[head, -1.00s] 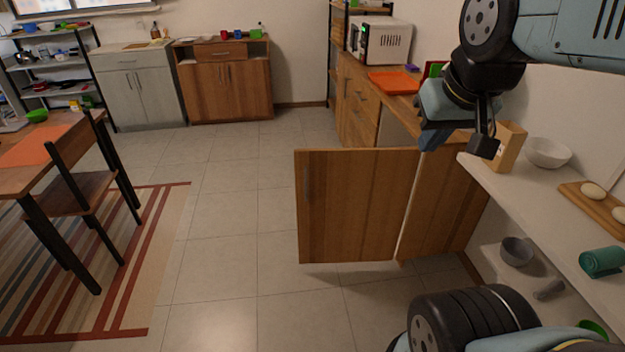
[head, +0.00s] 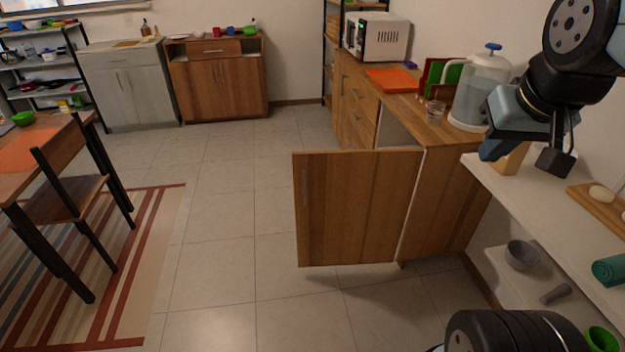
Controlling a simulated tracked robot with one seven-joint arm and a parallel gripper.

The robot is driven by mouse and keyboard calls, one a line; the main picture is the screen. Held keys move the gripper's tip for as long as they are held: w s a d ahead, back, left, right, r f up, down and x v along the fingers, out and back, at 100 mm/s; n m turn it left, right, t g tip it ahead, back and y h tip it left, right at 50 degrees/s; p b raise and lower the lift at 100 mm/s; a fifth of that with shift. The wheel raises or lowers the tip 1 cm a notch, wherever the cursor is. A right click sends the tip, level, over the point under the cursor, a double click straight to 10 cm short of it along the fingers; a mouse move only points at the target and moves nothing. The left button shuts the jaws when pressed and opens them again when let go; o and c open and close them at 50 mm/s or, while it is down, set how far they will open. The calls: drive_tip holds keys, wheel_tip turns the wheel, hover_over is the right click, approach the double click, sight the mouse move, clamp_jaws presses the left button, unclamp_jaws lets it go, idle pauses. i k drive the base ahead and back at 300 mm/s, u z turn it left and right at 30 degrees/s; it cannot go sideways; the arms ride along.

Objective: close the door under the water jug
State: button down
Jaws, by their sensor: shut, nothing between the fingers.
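The wooden cabinet door (head: 358,208) stands wide open, swung out from the counter's near end, with a vertical handle (head: 305,187) near its left edge. The water jug (head: 480,92), clear with a blue knob on its lid, stands on the wooden counter (head: 430,125) above the door's cabinet. My gripper (head: 497,147) is at the right, in front of the jug and above the white shelf's back end. It is shut and empty, apart from the door. It hides part of the jug and of a cardboard-coloured box (head: 514,160).
A white shelf unit (head: 520,195) with a grey bowl (head: 521,256) and a board (head: 600,205) runs along the right. A glass (head: 435,111) stands beside the jug. A chair (head: 80,195) and table are at left. Tiled floor (head: 240,240) left of the door is free.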

sight(352, 206)
drive_tip(key=z, duration=0.05)
drive_tip(key=i, duration=1)
drive_tip(key=u, duration=0.05)
